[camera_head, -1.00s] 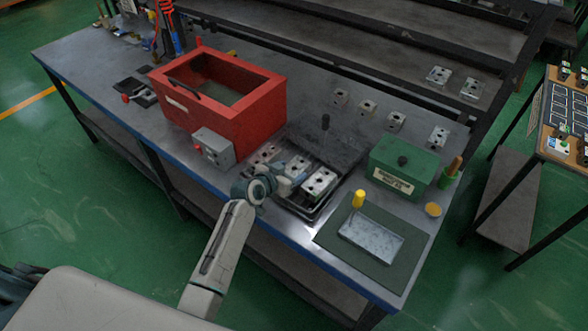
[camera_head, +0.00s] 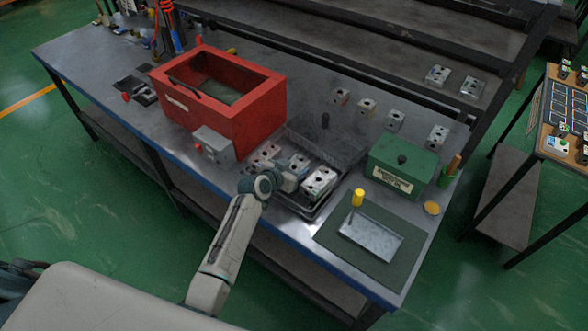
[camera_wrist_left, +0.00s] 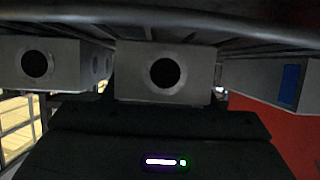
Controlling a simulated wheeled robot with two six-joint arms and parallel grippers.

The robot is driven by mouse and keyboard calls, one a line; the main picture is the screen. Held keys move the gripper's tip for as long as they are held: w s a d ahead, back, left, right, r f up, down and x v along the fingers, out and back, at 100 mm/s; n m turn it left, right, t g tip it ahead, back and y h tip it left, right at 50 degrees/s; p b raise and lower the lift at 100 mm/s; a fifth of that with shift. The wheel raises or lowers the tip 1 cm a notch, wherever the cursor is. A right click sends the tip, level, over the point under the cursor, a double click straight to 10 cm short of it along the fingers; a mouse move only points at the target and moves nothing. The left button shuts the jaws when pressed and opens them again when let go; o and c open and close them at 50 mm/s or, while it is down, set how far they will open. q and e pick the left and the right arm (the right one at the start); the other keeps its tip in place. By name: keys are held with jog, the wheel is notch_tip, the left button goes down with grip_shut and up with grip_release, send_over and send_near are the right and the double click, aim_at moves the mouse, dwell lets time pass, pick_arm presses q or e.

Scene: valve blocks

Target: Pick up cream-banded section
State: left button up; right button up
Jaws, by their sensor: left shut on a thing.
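Several grey metal valve blocks sit in a row in the dark tray (camera_head: 309,212) at the bench's front edge. My left gripper (camera_head: 291,178) reaches in over the tray's near side and is shut on the middle block (camera_head: 299,161). In the left wrist view this block (camera_wrist_left: 143,87) shows a round dark bore and sits centred at the gripper. Neighbouring blocks stand on both sides, one (camera_head: 319,181) to the right in the head view. In the wrist view, one neighbour has a blue patch (camera_wrist_left: 289,85). I cannot make out a cream band on any block. My right gripper is not in view.
A red open box (camera_head: 241,119) with a grey switch box (camera_head: 214,146) stands left of the tray. A green box (camera_head: 402,172) and a dark mat (camera_head: 385,262) with a metal tray (camera_head: 372,240) lie right. More blocks (camera_head: 394,121) stand behind.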

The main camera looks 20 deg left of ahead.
pick_arm(q)
jog(key=shift+r, duration=0.1)
jog(key=shift+r+b, duration=0.45)
jog(key=shift+r, duration=0.4)
jog(key=shift+s+a+r+b, duration=0.3)
jog(key=shift+a+r+b, duration=0.25)
jog(key=shift+r, duration=0.1)
jog(key=s+a+r+b, duration=0.1)
jog(key=s+a+b, duration=0.3)
jog(key=s+a, duration=0.5)
jog(key=shift+a+r+b, duration=0.3)
jog(key=shift+a+r, duration=0.1)
jog(key=shift+a, duration=0.95)
